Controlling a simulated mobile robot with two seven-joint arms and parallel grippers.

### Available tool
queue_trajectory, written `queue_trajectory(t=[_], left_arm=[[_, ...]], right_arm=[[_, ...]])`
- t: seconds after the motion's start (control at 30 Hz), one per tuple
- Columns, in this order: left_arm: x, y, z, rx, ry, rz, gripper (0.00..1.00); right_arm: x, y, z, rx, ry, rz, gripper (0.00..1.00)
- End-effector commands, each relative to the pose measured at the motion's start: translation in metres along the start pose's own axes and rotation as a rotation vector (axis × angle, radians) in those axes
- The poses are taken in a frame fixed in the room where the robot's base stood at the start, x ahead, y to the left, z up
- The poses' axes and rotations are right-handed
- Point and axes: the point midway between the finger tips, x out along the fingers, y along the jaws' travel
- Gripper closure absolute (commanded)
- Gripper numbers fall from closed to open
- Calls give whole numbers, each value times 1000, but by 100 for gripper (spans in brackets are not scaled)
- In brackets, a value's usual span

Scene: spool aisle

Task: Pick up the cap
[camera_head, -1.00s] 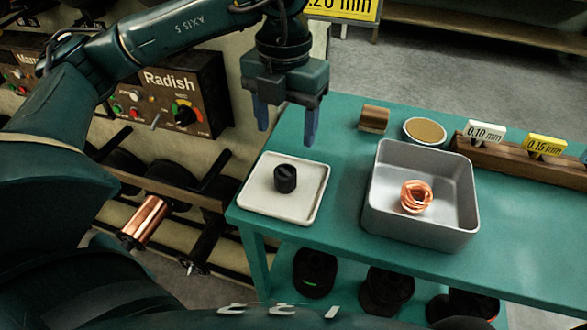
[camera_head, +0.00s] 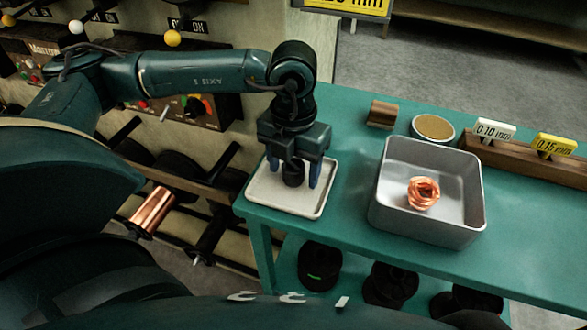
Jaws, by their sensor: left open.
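The cap (camera_head: 293,174) is a small black cylinder standing on a white square tray (camera_head: 296,207) at the left end of the green table. My left gripper (camera_head: 293,178) points straight down over the tray. Its two blue fingers are open, one on each side of the cap, with the cap between them. The gripper body hides the top of the cap. I cannot tell whether the fingers touch it. My right gripper is not in view.
A grey bin (camera_head: 428,190) with a coil of copper wire (camera_head: 423,193) stands right of the tray. Behind it are a brown block (camera_head: 382,114), a round tan-topped dish (camera_head: 433,128) and a wooden rack (camera_head: 530,162) with labels. Black spools sit below the table.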

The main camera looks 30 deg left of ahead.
Motion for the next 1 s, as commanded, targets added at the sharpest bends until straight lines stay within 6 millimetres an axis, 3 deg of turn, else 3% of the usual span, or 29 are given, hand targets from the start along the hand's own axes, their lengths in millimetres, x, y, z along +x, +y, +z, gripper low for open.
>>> queue_trajectory(t=[0.17,0.7,1.0], left_arm=[[0,0,0,-1,0,0,44],[0,0,0,0,0,0,88],[-5,0,1,0,-2,-1,90]], right_arm=[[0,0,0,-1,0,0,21],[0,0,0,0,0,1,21],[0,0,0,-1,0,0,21]])
